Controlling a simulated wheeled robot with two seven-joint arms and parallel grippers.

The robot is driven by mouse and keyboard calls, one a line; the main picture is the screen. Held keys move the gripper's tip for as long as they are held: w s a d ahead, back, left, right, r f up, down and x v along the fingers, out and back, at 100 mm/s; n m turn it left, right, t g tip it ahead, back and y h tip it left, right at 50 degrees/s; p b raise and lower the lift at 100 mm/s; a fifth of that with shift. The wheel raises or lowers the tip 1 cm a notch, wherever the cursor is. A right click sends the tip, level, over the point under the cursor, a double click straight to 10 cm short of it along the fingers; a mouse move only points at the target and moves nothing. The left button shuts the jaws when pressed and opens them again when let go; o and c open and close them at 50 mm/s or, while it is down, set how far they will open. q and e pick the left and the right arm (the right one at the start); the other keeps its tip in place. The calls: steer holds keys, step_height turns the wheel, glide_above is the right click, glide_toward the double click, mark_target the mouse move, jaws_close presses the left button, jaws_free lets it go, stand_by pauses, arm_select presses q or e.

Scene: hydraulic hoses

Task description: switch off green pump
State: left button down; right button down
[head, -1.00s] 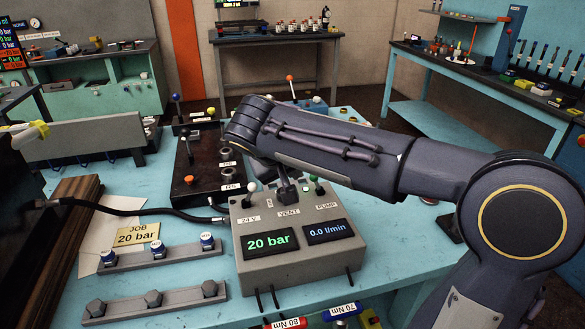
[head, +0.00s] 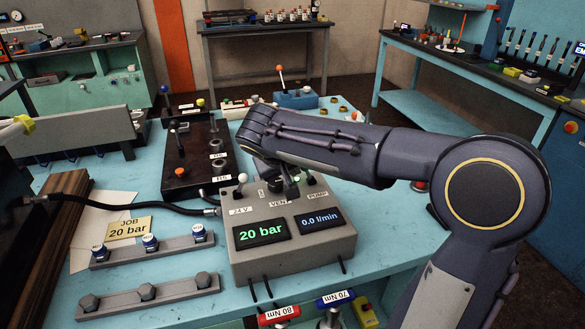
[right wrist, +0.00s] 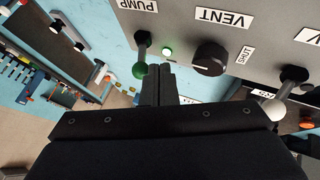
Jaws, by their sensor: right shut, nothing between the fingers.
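The grey control box (head: 292,258) stands on the turquoise bench, its displays reading 20 bar and 0.0 l/min. In the right wrist view the green-knobbed lever (right wrist: 140,70) stands by the PUMP label (right wrist: 138,6), with a small lit green lamp (right wrist: 167,52) beside it. My right gripper (head: 291,187) is over the top of the box, partly hidden by my arm in the head view. In the right wrist view its shut, empty fingers (right wrist: 159,75) are right next to the green knob; I cannot tell whether they touch. My left gripper is not in view.
A black VENT dial (right wrist: 210,58) and a white-knobbed lever (right wrist: 274,109) sit on the same panel. A black hose (head: 150,207) runs left from the box. A dark manifold block (head: 195,155) stands behind it, and bolt bars (head: 150,297) lie at front left.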

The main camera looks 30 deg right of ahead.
steer(key=shift+s+d+r+y, duration=0.1)
steer(key=shift+d+r+y, duration=0.2)
steer(key=shift+y, duration=0.2)
steer(key=shift+d+r+m+y, duration=0.2)
steer(key=shift+d+m+y, duration=0.2)
steer(key=shift+y, duration=0.1)
steer(key=shift+s+d+r+m+t+y+p, duration=0.15)
steer(key=shift+d+r+t+y+p, duration=0.05)
steer(key=shift+d+y, duration=0.25)
steer(key=shift+s+d+r+m+t+y+p, duration=0.1)
steer(key=shift+d+r+m+t+y+p, duration=0.15)
steer(key=shift+y, duration=0.3)
steer(key=shift+s+d+y, duration=0.2)
steer(key=shift+d+y, duration=0.6)
steer(key=shift+y, duration=0.2)
steer(key=shift+d+t+y, duration=0.25)
steer(key=shift+d+y, duration=0.05)
steer(key=shift+y, duration=0.1)
steer(key=shift+a, duration=0.1)
steer(key=shift+r+p, duration=0.8)
